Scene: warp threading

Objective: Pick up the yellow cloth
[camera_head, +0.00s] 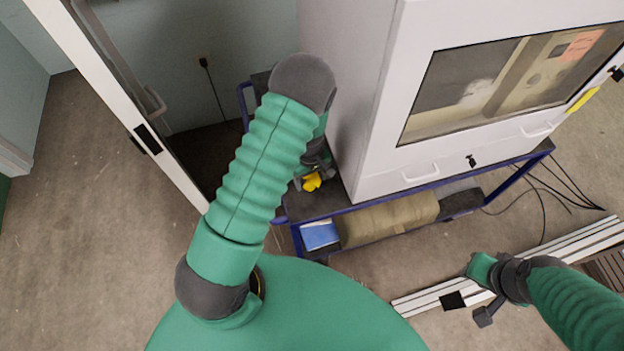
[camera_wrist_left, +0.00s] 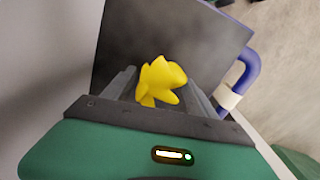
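The yellow cloth (camera_head: 312,181) is a small crumpled piece at the left end of the cart, beside the white cabinet. My left gripper (camera_head: 312,178) is down at it, partly hidden behind my own arm. In the left wrist view the cloth (camera_wrist_left: 160,82) stands up between the two grey fingers of my left gripper (camera_wrist_left: 162,88). The fingers are apart, with gaps on both sides of the cloth. The cloth's lower end is hidden by the gripper body. My right gripper (camera_head: 484,292) is at the lower right, away from the cloth; its finger opening is unclear.
The white cabinet (camera_head: 375,125) with a window stands on the blue-framed cart (camera_head: 437,184), close right of my left gripper. A blue item (camera_head: 319,235) and a tan roll (camera_head: 390,219) lie on the lower shelf. White rails (camera_head: 430,303) lie near my right gripper. Floor at left is clear.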

